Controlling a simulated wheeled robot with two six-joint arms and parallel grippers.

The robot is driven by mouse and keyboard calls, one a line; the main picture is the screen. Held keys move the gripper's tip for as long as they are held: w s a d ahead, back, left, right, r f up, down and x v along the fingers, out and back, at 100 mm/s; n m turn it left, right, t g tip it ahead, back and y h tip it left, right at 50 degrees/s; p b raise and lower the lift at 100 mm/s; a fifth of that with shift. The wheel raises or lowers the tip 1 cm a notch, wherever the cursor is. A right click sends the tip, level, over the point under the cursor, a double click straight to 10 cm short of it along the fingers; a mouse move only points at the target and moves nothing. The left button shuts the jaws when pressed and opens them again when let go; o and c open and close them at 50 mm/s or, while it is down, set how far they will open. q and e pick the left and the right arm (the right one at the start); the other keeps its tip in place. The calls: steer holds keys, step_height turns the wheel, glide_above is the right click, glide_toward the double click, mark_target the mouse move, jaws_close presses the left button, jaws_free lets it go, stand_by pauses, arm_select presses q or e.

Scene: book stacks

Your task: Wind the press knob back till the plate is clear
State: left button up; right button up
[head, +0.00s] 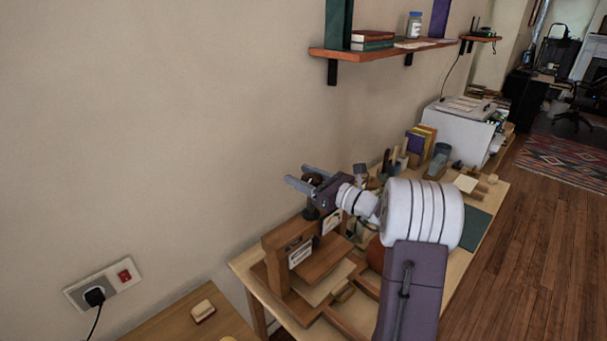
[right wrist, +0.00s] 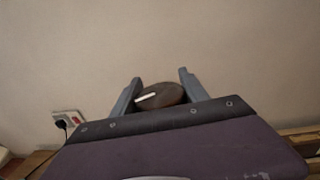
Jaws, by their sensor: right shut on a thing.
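The wooden book press (head: 275,244) stands at the near end of the workbench, with a pale label on its frame. Its plate (head: 325,258) shows as a brown board low in the frame; I cannot tell how far it is from what lies under it. My right gripper (head: 296,174) is above the press, shut on the press knob (right wrist: 168,94). In the right wrist view the knob is a dark brown disc with a white mark, between the two grey fingers (right wrist: 160,78). The dark screw (head: 311,212) shows below the gripper. My left gripper is out of view.
The wall is close behind the press. A shelf (head: 390,51) with books and a jar hangs above the bench. Pots, books and a white box (head: 461,128) stand farther along. A smaller table (head: 190,325) and a wall socket (head: 104,284) are at left.

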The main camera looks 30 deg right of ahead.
steer(key=n+y, duration=0.1)
steer(key=g+y+p, duration=0.1)
steer(key=shift+s+a+r+n+y, duration=0.1)
steer(key=shift+a+n+y, duration=0.05)
steer(key=shift+n+y, duration=0.2)
steer(key=shift+s+a+f+n+g+y+p, duration=0.1)
steer(key=shift+s+a+n+g+y+p, duration=0.2)
steer(key=shift+n+g+y+p, duration=1.15)
steer(key=shift+s+a+f+n+g+y+p, duration=0.15)
steer(key=shift+s+n+g+y+p, duration=0.15)
steer(key=shift+n+g+y+p, duration=1.15)
steer(key=shift+s+a+n+g+y+p, duration=0.3)
steer(key=shift+n+g+y+p, duration=0.6)
steer(key=shift+g, duration=1.1)
steer(key=shift+n+g, duration=0.25)
steer(key=shift+g, duration=0.05)
steer(key=shift+f, duration=0.1)
steer(key=o, duration=1.3)
steer(key=shift+o, duration=0.2)
steer(key=shift+d, duration=0.1)
steer(key=shift+r, duration=0.2)
